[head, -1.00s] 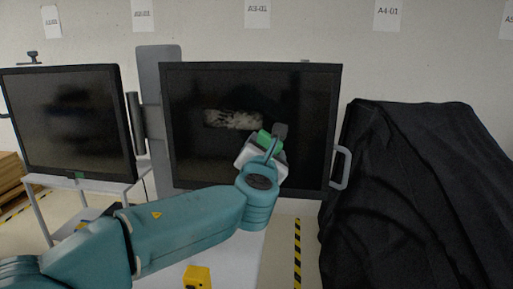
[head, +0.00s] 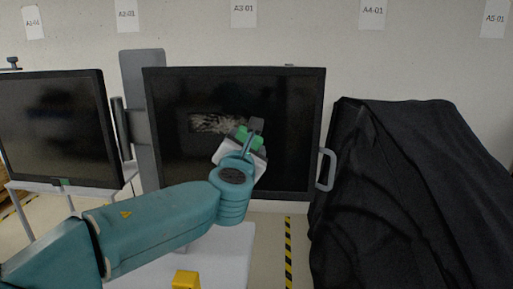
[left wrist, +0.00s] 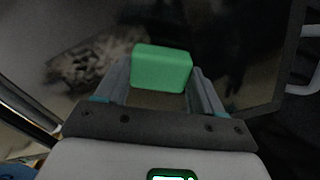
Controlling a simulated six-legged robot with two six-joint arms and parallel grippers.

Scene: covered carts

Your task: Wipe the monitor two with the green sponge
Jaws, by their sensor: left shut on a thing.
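A large black monitor (head: 285,110) stands in the middle of the head view, with a pale smudged patch (head: 215,123) left of its centre. The smudge also shows in the left wrist view (left wrist: 88,62). My left gripper (head: 249,132) is in front of the screen, shut on the green sponge (left wrist: 162,68), which sits between its two fingers. Only bits of the sponge show in the head view. The sponge is right of the smudge; I cannot tell whether it touches the screen. A second black monitor (head: 55,125) stands at the left. My right gripper is not in view.
A black draped cover (head: 410,190) hangs over a cart at the right. A grey handle (head: 327,170) sticks out at the monitor's right edge. A yellow object (head: 186,280) is on the white surface (head: 225,262) below. Striped tape (head: 289,250) marks the floor.

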